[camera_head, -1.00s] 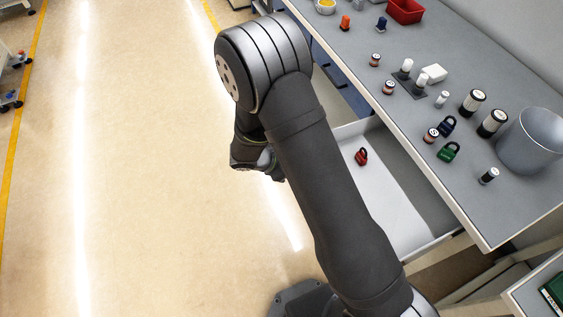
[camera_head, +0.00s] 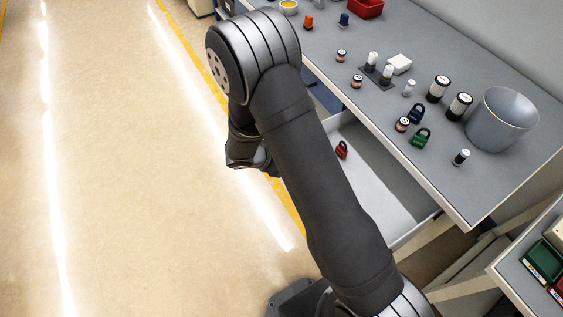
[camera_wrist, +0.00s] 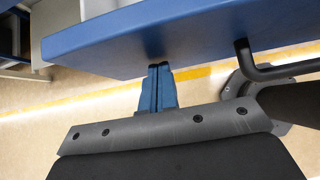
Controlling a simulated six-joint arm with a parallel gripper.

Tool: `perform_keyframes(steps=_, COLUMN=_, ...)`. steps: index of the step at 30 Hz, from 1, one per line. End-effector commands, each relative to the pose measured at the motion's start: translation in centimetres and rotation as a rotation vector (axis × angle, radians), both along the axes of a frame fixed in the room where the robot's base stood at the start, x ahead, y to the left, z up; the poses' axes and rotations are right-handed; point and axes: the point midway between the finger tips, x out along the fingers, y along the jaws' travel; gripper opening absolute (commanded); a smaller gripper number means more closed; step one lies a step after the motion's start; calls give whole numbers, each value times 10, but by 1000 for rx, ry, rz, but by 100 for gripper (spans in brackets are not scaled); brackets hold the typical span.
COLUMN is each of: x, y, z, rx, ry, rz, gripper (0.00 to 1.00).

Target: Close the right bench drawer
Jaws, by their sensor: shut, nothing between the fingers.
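The bench drawer stands open; its pale inside (camera_head: 375,190) shows in the head view, with a red padlock (camera_head: 342,150) lying in it. My arm hides the drawer's front there. In the wrist view the blue drawer front (camera_wrist: 150,32) spans the top of the picture, with a black bar handle (camera_wrist: 270,70) at the right. My gripper (camera_wrist: 160,68) is shut and empty. Its blue fingertips are at the lower edge of the drawer front, left of the handle; I cannot tell whether they touch it. In the head view the gripper is hidden.
The grey bench top (camera_head: 440,165) holds padlocks, small cylinders, a red bin (camera_head: 366,8) and a large grey bucket (camera_head: 502,118). A second surface with a green box (camera_head: 543,260) is at the lower right. The floor (camera_head: 130,180) to the left is clear.

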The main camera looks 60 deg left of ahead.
Motion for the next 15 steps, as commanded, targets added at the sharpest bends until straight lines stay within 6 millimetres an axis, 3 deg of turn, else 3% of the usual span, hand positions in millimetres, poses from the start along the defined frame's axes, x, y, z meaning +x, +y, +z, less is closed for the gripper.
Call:
perform_keyframes(steps=5, x=38, y=-1, z=0, rx=0, ry=0, rz=-6, gripper=0)
perform_keyframes(steps=15, x=132, y=-2, z=0, rx=1, ry=0, rz=-8, gripper=0)
